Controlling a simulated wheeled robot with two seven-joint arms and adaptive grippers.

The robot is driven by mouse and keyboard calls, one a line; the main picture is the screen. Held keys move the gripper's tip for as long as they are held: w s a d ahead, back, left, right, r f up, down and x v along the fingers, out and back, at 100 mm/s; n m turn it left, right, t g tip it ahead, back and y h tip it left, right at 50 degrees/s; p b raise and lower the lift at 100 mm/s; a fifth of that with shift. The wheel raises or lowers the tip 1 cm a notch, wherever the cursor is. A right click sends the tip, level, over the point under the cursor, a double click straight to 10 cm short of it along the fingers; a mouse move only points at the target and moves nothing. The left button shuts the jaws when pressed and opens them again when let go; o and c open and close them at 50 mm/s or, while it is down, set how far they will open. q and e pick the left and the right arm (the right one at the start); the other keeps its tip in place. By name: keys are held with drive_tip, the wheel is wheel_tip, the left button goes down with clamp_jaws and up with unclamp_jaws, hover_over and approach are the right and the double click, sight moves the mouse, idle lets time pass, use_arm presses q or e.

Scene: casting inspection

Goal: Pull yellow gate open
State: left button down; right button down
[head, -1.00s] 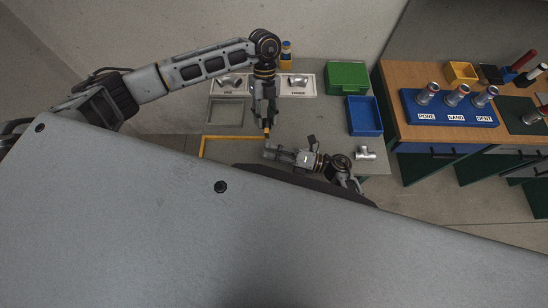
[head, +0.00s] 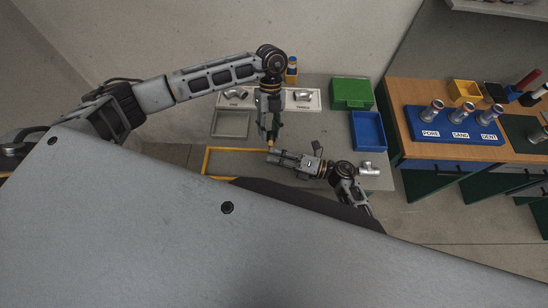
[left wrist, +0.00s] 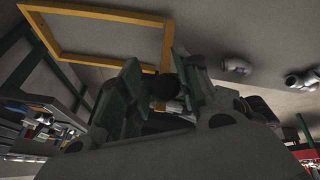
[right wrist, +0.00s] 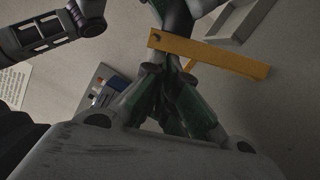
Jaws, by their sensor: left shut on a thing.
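The yellow gate (head: 207,163) is a thin rectangular frame at the near side of the grey bench. In the left wrist view it shows as a large yellow frame (left wrist: 108,13), with one bar running down between the fingers. My left gripper (head: 270,141) points down and is shut on the gate's right end. My right gripper (head: 272,157) lies just below it, pointing left. In the right wrist view its fingers (right wrist: 175,85) come together close to the yellow bar (right wrist: 225,58); contact there cannot be told. My own body hides the gate's near side.
A grey tray (head: 230,136), a green box (head: 351,94) and a blue bin (head: 382,133) stand on the bench. A metal pipe fitting (head: 369,168) lies beside my right arm. A wooden table (head: 402,92) with labelled cylinders stands at the right.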

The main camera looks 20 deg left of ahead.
use_arm(q)
drive_tip(key=shift+d+f, duration=0.15)
drive_tip(key=shift+d, duration=0.3)
drive_tip(key=c, duration=1.3)
unclamp_jaws()
drive_tip(key=shift+o, duration=0.7)
drive_tip(key=shift+w+d+f, duration=0.1)
drive_tip(key=shift+w+d, duration=0.1)
drive_tip(key=shift+w, duration=0.15)
drive_tip(key=shift+s+a, duration=0.15)
drive_tip(key=shift+a, duration=0.1)
drive_tip(key=shift+r, duration=0.2)
drive_tip(key=v, duration=1.2)
drive_tip(key=shift+f, duration=0.1)
